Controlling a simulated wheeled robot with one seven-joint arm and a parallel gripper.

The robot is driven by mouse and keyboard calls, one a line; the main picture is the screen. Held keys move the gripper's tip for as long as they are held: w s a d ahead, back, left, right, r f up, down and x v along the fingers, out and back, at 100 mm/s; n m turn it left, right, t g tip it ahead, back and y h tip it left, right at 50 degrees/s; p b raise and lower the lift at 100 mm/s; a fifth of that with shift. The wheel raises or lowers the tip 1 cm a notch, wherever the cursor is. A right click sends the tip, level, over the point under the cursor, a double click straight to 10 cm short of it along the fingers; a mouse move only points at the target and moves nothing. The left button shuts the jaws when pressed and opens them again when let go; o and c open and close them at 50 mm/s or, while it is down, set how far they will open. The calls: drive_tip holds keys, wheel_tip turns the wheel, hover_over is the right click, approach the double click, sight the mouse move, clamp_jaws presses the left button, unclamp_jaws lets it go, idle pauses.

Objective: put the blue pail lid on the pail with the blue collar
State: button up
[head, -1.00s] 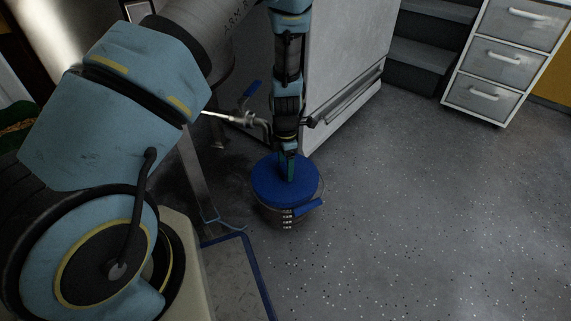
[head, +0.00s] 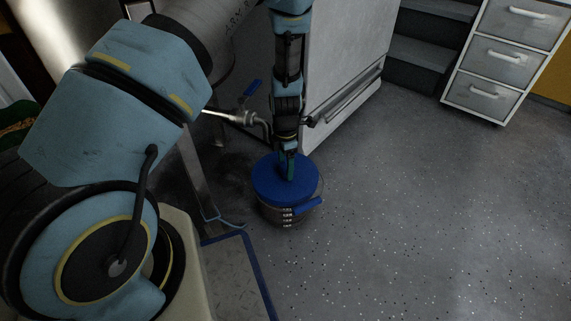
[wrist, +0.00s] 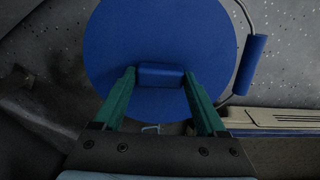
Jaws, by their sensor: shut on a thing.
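The blue pail lid (head: 270,185) is a flat round disc with a small block handle (wrist: 160,75) in its middle. My gripper (head: 290,179) points down and is shut on that handle; its green fingers (wrist: 160,80) press the handle from both sides in the wrist view. The grey pail (head: 276,213) stands on the floor directly under the lid, with a blue grip (head: 309,206) on its wire bail. The bail grip also shows beside the lid in the wrist view (wrist: 250,65). The lid hides the pail's rim and collar, so I cannot tell whether it touches the pail.
A tap (head: 240,117) with a blue lever is behind the pail at left. A pale cabinet (head: 345,60) stands behind my gripper. A blue-edged metal plate (head: 232,268) lies in front at left. The speckled floor (head: 420,220) to the right is clear.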

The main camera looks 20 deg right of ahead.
drive_tip(key=o, duration=1.3)
drive_tip(key=shift+r, duration=0.15)
wheel_tip(320, 180, up, 7)
drive_tip(key=p, duration=0.7)
